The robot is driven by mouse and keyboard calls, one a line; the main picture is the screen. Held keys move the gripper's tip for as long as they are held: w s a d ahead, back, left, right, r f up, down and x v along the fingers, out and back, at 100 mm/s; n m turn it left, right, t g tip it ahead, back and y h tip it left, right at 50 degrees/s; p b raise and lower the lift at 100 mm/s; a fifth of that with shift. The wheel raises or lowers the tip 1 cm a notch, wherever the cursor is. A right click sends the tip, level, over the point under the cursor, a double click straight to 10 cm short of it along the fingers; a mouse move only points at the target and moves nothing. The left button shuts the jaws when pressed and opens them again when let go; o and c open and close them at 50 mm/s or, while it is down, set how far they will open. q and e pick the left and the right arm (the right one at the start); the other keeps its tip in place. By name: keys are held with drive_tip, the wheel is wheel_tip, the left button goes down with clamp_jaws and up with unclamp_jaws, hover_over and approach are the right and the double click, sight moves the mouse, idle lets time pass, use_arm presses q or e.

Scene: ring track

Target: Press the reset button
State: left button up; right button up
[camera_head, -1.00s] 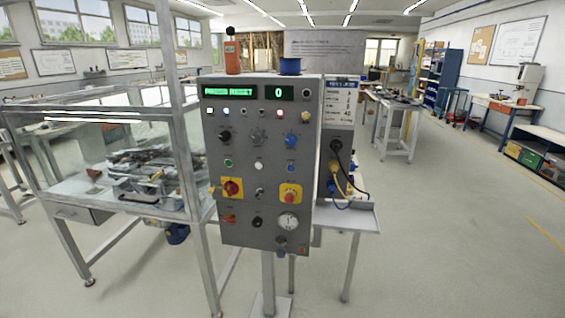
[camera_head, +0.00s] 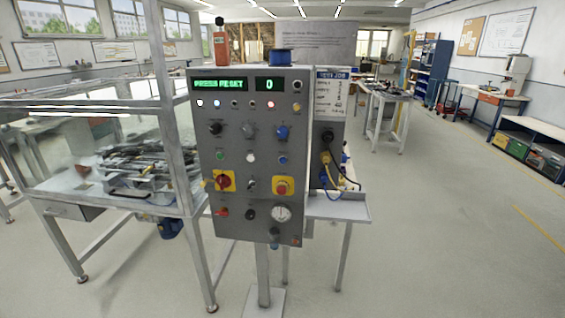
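A grey control panel (camera_head: 232,125) stands upright on a post in front of me. Its left green display (camera_head: 219,85) reads "PRESS RESET" and its right display (camera_head: 268,85) reads "0". A middle row holds a green button (camera_head: 220,155), a white button (camera_head: 250,157) and a blue button (camera_head: 283,159). Their labels are too small to read, so I cannot tell by label which is the reset button. Below are a red rotary switch (camera_head: 223,181) on yellow and a red mushroom button (camera_head: 281,187) on yellow. Neither of my grippers is in view.
A clear-walled metal-framed enclosure (camera_head: 55,197) stands at the panel's left. A small grey shelf (camera_head: 345,206) with cables sticks out at its right. A red-orange device (camera_head: 221,47) and a blue spool (camera_head: 280,57) sit on top. Open floor (camera_head: 430,250) lies to the right.

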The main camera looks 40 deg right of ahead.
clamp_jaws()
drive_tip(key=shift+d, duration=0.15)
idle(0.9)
